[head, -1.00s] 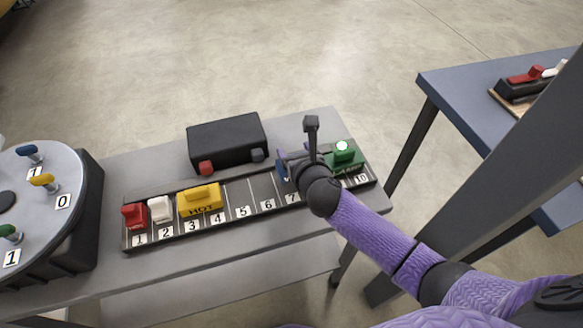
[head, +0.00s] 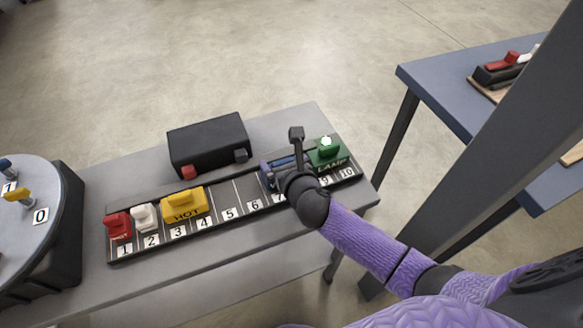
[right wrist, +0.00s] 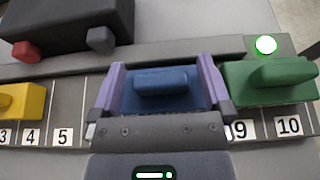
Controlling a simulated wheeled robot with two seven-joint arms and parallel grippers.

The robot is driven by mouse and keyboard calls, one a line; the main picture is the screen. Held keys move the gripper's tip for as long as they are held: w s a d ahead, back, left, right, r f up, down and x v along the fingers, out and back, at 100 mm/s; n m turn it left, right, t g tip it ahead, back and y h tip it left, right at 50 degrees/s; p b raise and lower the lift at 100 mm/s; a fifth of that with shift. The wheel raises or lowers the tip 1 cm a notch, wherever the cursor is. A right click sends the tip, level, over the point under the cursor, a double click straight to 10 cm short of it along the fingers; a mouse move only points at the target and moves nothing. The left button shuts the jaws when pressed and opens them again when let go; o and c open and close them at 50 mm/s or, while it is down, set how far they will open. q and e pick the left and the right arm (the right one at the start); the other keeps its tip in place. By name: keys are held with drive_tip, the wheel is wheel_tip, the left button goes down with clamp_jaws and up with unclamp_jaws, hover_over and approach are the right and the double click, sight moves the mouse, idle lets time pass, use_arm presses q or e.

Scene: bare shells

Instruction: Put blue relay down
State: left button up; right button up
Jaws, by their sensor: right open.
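The blue relay (right wrist: 160,86) sits on the numbered rail (head: 238,197), in the slots just left of 9, beside the green lamp block. In the right wrist view it lies between the two purple fingers of my right gripper (right wrist: 163,90). The fingers stand on either side of it and are open. In the head view my right gripper (head: 283,172) reaches down over the rail and hides most of the relay. My left gripper does not show.
On the rail stand a red block (head: 118,226), a white block (head: 144,217), a yellow HOT block (head: 184,206) and a green LAMP block (head: 328,154) with a lit lamp. Slots 5 and 6 are bare. A black box (head: 208,143) stands behind. A round dial table (head: 35,225) is at left.

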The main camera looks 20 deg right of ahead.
drive_tip(key=p+v, duration=0.3)
drive_tip(key=v, duration=0.7)
